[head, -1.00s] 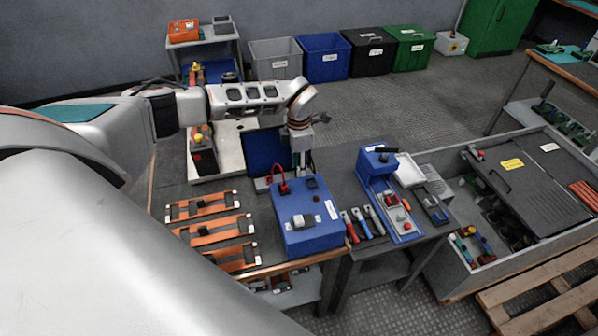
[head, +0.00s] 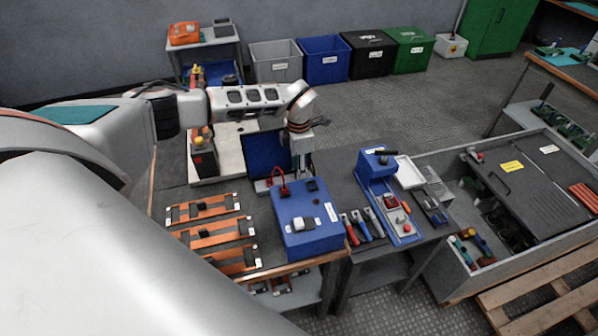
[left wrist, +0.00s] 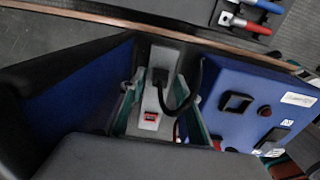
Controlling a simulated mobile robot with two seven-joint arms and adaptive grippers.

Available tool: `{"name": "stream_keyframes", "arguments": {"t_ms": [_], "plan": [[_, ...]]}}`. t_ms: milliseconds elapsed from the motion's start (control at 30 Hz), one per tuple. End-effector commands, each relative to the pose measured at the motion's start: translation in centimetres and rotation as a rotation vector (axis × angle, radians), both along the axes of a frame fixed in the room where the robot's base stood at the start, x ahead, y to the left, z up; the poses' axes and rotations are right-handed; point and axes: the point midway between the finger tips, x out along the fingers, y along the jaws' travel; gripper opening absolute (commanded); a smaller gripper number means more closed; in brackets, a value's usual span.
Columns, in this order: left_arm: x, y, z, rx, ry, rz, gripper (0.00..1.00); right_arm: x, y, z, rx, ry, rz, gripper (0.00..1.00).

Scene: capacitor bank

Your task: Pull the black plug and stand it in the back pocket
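The black plug (left wrist: 160,76) stands in a grey strip (left wrist: 148,122) in the left wrist view, with a black cable looping from it towards the blue box (left wrist: 222,75). My left gripper (left wrist: 157,88) is open, its two teal-padded fingers on either side of the strip and plug, with a gap showing. In the head view my left gripper (head: 301,170) points down just behind the blue box (head: 318,240), and the plug is hidden there.
A blue panel (head: 265,152) stands close beside my left gripper. Orange bar frames (head: 205,207) lie left of the box. Tools (head: 360,227) and a blue tray (head: 382,195) sit to its right.

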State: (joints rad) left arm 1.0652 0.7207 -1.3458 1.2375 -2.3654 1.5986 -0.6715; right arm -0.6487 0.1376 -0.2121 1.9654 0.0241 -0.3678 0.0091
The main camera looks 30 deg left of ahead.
Motion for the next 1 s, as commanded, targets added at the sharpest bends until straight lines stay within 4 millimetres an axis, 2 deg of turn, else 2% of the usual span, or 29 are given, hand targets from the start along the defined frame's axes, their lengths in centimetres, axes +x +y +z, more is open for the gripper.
{"name": "stream_keyframes", "arguments": {"t_ms": [733,767,867,1000], "plan": [[-0.03,-0.02,-0.02,0.001,0.001,0.0,0.32,-0.13,-0.07,0.15,-0.003,0.005,0.001,0.0],[-0.03,-0.02,-0.02,0.001,0.001,0.0,0.27,-0.13,-0.07,0.14,-0.003,0.005,0.001,0.0],[-0.03,-0.02,-0.02,0.001,0.001,0.0,0.01,-0.14,-0.06,0.13,-0.003,0.005,0.001,0.0],[-0.03,-0.02,-0.01,0.0,0.0,0.0,0.0,-0.14,-0.06,0.13,-0.003,0.005,0.001,0.0]]}}
